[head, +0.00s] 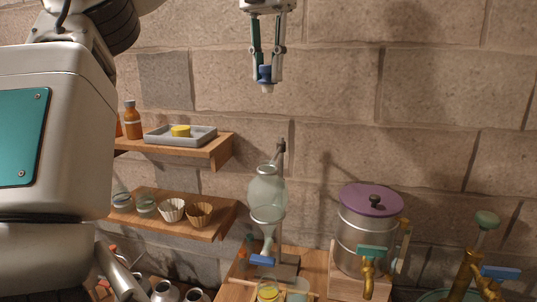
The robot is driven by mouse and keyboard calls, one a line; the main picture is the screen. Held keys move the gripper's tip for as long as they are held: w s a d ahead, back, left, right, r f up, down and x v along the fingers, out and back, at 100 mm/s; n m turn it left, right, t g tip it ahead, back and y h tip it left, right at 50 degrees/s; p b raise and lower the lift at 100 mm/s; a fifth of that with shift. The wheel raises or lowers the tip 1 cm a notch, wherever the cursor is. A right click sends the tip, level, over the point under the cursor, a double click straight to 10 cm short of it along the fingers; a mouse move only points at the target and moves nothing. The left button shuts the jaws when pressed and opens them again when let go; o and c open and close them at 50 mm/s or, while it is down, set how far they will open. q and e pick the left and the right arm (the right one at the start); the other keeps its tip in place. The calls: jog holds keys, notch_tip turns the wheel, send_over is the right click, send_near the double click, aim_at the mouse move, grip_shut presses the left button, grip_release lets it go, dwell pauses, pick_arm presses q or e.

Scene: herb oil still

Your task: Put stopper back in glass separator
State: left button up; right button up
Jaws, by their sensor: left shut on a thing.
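My left gripper (266,78) hangs at the top middle of the head view, pointing down. It is shut on the stopper (265,73), which has a blue top and a pale lower tip pointing down. The clear glass separator (267,192) stands upright below it, with a rounded bulb, a narrow lower stem and a blue tap (262,260). Its top mouth is open, with no stopper in it. The stopper shows almost straight above the mouth, with a clear gap between them. My right gripper is not in view.
A metal stand (281,155) rises just behind the separator. To the right is a steel pot (365,232) with a purple lid. On the left, the upper shelf (222,149) holds a grey tray (200,140); the lower shelf (222,222) holds jars and paper cups. The space above the separator is free.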

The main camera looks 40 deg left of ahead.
aim_at(268, 92)
pick_arm(q)
notch_tip(268, 92, down, 17)
jog(key=shift+f, duration=0.2)
dwell(0.4)
jog(key=shift+f, duration=0.1)
jog(key=o, duration=1)
notch_tip(268, 92, up, 12)
jog(key=shift+r, duration=0.1)
dwell(0.4)
